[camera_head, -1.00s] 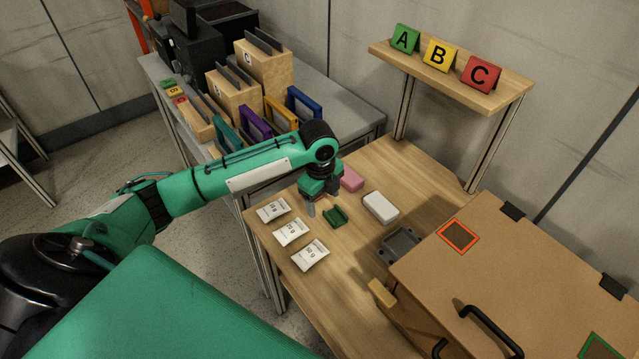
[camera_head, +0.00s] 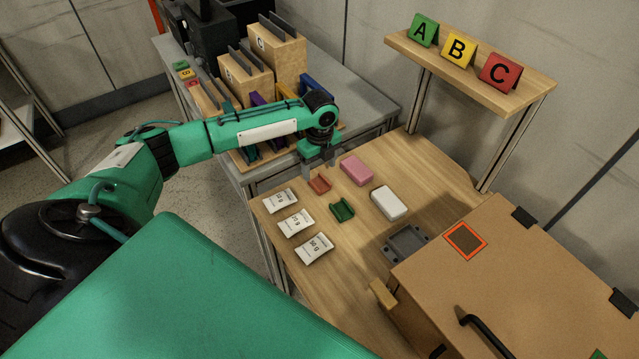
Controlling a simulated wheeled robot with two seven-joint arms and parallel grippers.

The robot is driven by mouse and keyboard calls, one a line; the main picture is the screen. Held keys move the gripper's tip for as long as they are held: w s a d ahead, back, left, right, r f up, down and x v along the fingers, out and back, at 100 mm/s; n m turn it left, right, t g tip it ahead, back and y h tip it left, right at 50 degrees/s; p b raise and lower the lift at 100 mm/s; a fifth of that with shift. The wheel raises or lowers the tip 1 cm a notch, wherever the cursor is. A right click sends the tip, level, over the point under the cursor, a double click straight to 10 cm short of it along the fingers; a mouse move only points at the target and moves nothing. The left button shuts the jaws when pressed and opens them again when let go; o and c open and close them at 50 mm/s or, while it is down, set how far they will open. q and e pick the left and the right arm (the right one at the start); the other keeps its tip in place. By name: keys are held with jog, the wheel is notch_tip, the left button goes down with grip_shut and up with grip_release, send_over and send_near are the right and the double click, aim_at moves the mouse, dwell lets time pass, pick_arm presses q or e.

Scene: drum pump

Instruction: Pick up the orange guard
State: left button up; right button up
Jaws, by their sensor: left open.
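A small orange guard (camera_head: 320,185) lies on the wooden table (camera_head: 445,190) near its left edge. A similar green guard (camera_head: 342,209) lies just in front of it, apart from it. My left gripper (camera_head: 319,163) points down just behind the orange guard in the picture. It is open, with nothing seen between its fingers. Its height above the table is hard to tell. My right gripper is not in view.
A pink block (camera_head: 356,170) and a white block (camera_head: 389,203) lie to the right of the guards. A grey tray (camera_head: 405,241) and a large brown box (camera_head: 510,275) stand to the right.

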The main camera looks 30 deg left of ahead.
aim_at(318, 184)
pick_arm(q)
notch_tip(318, 184, down, 5)
jog(key=shift+a+f+p, duration=0.15)
jog(key=shift+p, duration=0.45)
jog(key=c, duration=1.1)
